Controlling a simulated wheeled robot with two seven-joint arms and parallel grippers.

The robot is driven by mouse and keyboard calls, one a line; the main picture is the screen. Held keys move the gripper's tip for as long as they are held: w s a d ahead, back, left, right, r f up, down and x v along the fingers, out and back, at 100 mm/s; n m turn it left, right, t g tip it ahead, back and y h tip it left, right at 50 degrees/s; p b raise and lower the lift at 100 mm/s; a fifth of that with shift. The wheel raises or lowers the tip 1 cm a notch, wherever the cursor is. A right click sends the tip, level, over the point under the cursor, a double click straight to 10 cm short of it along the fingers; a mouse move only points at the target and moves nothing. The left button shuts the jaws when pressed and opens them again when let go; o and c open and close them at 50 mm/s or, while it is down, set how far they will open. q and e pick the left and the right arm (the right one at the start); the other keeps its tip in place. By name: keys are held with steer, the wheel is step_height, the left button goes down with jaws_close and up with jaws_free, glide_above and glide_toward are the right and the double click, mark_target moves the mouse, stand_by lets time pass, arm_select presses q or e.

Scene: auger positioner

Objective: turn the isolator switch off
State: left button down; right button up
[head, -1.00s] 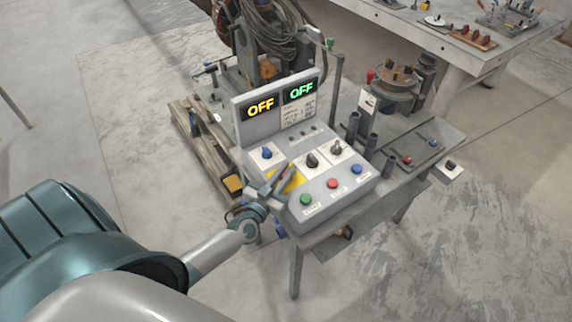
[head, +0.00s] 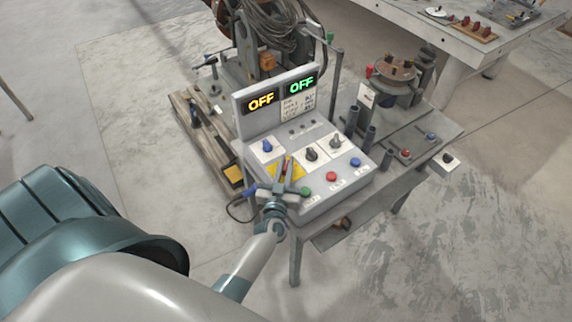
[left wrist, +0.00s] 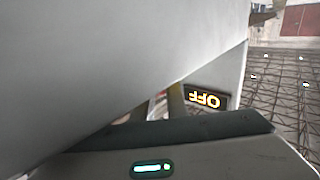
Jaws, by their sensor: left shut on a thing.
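A grey control box stands on the bench, with a yellow plate (head: 296,172) at the front left of its sloped panel. I take the isolator switch to be on this plate; its handle is mostly hidden by my fingers, with a bit of red showing there. My left gripper (head: 285,171) is over the plate, shut on what appears to be the isolator switch handle. In the left wrist view a large pale grey surface and a dark part cover most of the picture, so the grip is not clear there. My right gripper is not in view.
The box's upright display panel shows a yellow OFF (head: 261,102) and a green OFF (head: 300,86). A blue knob (head: 267,145), two dark knobs (head: 311,154), and green, red (head: 331,177) and blue buttons surround the plate closely. A machine with coiled cable (head: 270,35) stands behind.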

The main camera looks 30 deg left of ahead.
arm_select(q)
steer(key=c, duration=1.8)
jaws_free()
steer(key=shift+o, duration=0.2)
steer(key=v, duration=1.7)
steer(key=shift+s, duration=0.15)
steer(key=shift+o, duration=0.4)
steer(key=shift+d, duration=0.15)
